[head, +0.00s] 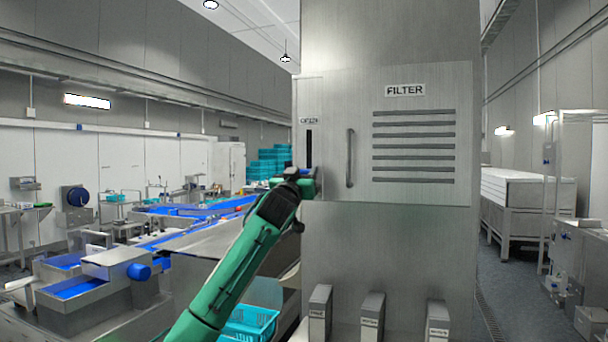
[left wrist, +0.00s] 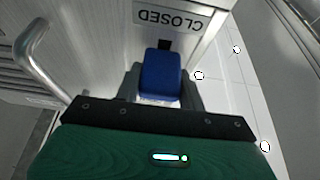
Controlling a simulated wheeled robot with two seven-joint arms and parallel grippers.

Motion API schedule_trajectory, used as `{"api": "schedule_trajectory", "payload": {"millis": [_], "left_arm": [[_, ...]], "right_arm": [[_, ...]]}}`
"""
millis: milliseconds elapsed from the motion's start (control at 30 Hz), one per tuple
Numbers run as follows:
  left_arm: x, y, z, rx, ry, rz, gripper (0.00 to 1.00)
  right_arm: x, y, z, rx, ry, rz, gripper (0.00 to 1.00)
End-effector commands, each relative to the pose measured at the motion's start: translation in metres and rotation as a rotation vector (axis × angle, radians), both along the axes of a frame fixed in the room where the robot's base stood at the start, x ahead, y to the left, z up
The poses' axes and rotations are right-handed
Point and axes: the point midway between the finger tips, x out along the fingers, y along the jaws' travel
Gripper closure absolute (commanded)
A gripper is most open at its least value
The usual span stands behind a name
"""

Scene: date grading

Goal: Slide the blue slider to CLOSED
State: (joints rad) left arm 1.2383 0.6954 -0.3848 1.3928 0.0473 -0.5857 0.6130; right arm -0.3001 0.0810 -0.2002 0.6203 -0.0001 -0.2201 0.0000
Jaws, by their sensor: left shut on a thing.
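The blue slider (left wrist: 160,75) shows in the left wrist view, between the two fingers of my left gripper (left wrist: 161,92), which is shut on it. A CLOSED label (left wrist: 168,18), upside down in that view, is just past the slider, with a short dark piece of slot between them. In the head view my left gripper (head: 304,180) is at the lower part of the dark vertical slot (head: 308,148) in the grey cabinet. The slider is mostly hidden there. A small label (head: 309,120) above the slot is too small to read surely. My right gripper is out of view.
A FILTER panel (head: 420,190) with a vertical handle (head: 350,158) is right of the slot; the handle (left wrist: 38,55) also shows in the wrist view. A turquoise crate (head: 250,325) is low beside my left arm.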

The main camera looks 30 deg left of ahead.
Motion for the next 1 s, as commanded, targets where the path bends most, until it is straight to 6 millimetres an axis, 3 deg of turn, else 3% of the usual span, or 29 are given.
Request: {"api": "schedule_trajectory", "payload": {"millis": [33,67,100,567,1000], "left_arm": [[0.003,-0.001,-0.007,-0.001,0.012,-0.001,1.00],[0.003,-0.001,-0.007,-0.001,0.012,-0.001,0.58],[0.003,-0.001,-0.008,-0.001,0.013,-0.001,0.51],[-0.008,-0.003,-0.012,-0.001,0.007,-0.001,0.51],[-0.083,-0.021,-0.046,0.001,0.008,-0.001,0.51]], "right_arm": [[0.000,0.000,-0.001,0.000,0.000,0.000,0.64],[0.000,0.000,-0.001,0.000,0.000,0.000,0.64],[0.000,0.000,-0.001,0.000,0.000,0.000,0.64],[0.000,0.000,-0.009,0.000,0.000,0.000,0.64],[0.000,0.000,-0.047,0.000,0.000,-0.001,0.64]]}}
